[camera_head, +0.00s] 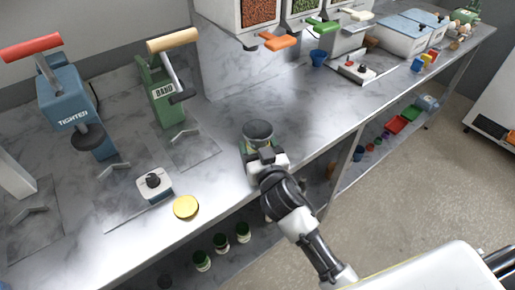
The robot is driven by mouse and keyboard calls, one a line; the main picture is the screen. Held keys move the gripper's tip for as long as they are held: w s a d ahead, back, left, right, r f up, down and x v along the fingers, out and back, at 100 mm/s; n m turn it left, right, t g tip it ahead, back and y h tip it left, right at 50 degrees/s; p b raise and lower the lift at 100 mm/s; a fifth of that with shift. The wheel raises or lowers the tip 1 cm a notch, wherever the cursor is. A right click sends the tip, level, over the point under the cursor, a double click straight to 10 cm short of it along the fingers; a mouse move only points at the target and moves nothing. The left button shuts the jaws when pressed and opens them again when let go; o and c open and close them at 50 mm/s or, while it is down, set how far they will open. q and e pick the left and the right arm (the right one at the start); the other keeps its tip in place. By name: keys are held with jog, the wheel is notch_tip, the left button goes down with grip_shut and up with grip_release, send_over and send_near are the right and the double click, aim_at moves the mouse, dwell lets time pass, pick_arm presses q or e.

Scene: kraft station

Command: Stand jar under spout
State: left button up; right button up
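A jar (258,131) with a dark round top and a greenish body stands upright at the counter's front edge. My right gripper (266,158) is at the jar's near side and hides its lower part. I cannot see whether the fingers are closed on it, or whether the jar touches the counter. Dispensers with coloured levers stand at the back: an orange lever (280,43), a green lever (325,25) and a white lever (357,15). The spouts themselves are hard to make out. My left gripper is not in view.
A blue press (68,98) and a green press (162,90) stand at left. A small knobbed device (154,183) and a yellow lid (186,207) lie nearer. Jars sit on the lower shelf.

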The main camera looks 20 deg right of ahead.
jog(key=shift+r, duration=1.85)
jog(key=shift+s+d+r, duration=0.15)
jog(key=shift+r, duration=0.2)
jog(key=s+d+r, duration=0.7)
jog(key=s+d, duration=0.1)
send_near(263, 143)
jog(key=s+d+f, duration=0.2)
jog(key=d+f, duration=0.1)
jog(key=shift+d+f+h, duration=0.2)
jog(key=shift+f+h, duration=0.05)
jog(key=shift+h, duration=0.05)
jog(key=w+d+r, duration=0.4)
jog(key=w+r, duration=0.2)
jog(key=r, duration=0.4)
jog(key=shift+w, duration=0.4)
